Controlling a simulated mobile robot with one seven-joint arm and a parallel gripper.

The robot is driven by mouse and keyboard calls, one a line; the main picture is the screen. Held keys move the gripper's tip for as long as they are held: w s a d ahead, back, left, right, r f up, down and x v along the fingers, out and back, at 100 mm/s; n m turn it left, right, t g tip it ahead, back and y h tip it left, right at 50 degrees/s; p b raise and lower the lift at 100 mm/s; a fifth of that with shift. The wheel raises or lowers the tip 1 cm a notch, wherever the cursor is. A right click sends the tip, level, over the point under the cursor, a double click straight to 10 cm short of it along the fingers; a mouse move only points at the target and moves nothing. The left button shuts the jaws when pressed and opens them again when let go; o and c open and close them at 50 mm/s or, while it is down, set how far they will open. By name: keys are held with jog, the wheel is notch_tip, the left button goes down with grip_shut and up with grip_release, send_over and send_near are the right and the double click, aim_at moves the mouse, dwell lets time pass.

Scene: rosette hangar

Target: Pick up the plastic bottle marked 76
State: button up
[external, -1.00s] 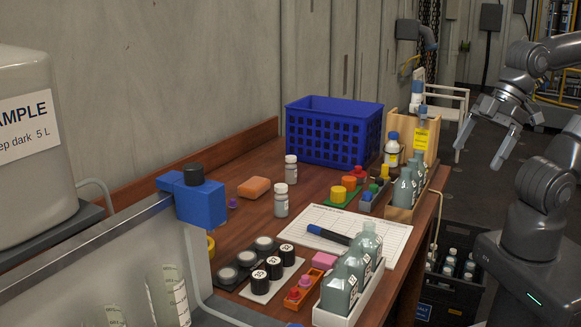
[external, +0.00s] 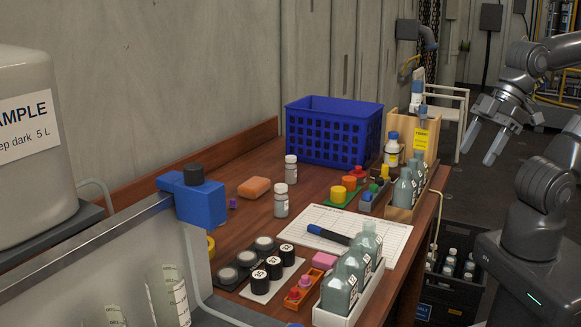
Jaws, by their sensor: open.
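Grey-green plastic bottles with small dark marks stand in a white rack (external: 352,312) at the table's near right; one of them is the front bottle (external: 338,293). Similar bottles (external: 404,190) stand in a wooden rack (external: 399,214) at the far right edge. The marks are too small to read, so I cannot tell which bottle is 76. My gripper (external: 475,156) is open and empty, in the air right of the table and apart from all bottles.
A blue basket (external: 333,134) stands at the back of the table. A paper sheet (external: 340,226) with a dark marker (external: 328,234) lies mid-table. White bottles (external: 281,201), coloured blocks (external: 338,196) and black-capped jars (external: 274,267) stand around. A dark crate (external: 448,290) with bottles is on the floor.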

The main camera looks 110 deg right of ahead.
jog(key=w+d+r+m+h, duration=0.2)
jog(key=w+d, duration=0.8)
jog(key=w, duration=0.3)
jog(key=m+g, duration=0.2)
jog(key=m, duration=0.3)
send_over(294, 163)
jog(key=s+a, duration=0.1)
jog(key=s, duration=0.2)
notch_tip(294, 163, down, 16)
jog(key=shift+h, duration=0.3)
jog(key=x, duration=1)
jog(key=shift+w+d+f, duration=0.2)
jog(key=shift+f, duration=0.1)
jog(key=shift+c, duration=0.2)
